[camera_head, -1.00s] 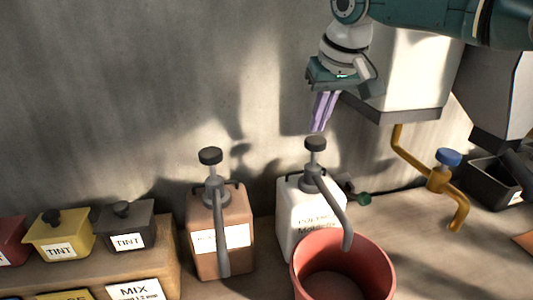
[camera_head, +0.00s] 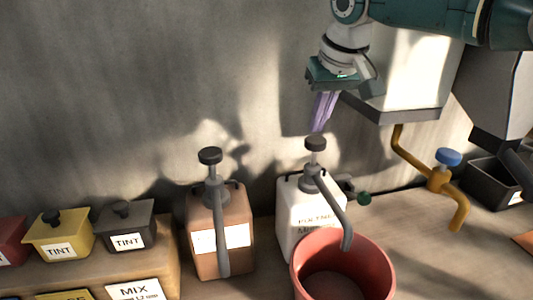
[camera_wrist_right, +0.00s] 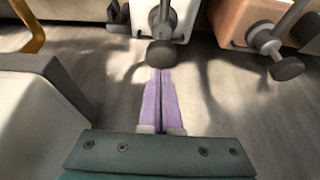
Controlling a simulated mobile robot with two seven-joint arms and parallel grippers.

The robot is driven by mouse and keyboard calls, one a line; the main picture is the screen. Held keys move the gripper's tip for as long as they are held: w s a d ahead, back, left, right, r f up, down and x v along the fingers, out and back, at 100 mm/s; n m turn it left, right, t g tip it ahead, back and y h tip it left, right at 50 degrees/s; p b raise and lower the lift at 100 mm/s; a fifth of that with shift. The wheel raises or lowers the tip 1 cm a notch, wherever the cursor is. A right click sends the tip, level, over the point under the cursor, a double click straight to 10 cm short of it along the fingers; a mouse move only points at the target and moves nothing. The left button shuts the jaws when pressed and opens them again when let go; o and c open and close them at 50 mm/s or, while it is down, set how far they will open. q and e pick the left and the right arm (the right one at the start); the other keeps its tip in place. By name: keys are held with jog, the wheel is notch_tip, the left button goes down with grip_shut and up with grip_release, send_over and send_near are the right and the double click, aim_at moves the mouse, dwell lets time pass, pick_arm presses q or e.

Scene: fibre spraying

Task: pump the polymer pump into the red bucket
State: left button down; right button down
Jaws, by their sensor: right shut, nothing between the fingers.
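The polymer pump is a white bottle (camera_head: 297,222) with a dark round pump head (camera_head: 315,143) and a grey spout that reaches over the red bucket (camera_head: 330,245). My right gripper (camera_head: 318,128) has its purple fingers shut and empty, pointing down just above the pump head. In the right wrist view, the closed fingertips (camera_wrist_right: 160,72) are right by the dark pump head (camera_wrist_right: 161,53); I cannot tell whether they touch it. The bucket stands in front of the bottle, under the spout, its inside mostly empty-looking. My left gripper is not in view.
A brown pump bottle (camera_head: 205,265) stands to the left. Yellow (camera_head: 62,240) and grey (camera_head: 126,228) tint boxes sit on a wooden ledge further left. A yellow pipe with a blue-topped valve (camera_head: 440,180) hangs at right below a white tank (camera_head: 400,75). The wall is close behind.

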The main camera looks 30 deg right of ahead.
aim_at(317, 140)
jog(key=shift+f, duration=0.15)
dwell(0.3)
jog(key=shift+f+b, duration=1.5)
jog(key=shift+f, duration=0.6)
jog(key=shift+r, duration=0.1)
jog(key=shift+r+p, duration=2.2)
jog(key=shift+p, duration=0.25)
jog(key=shift+f, duration=0.15)
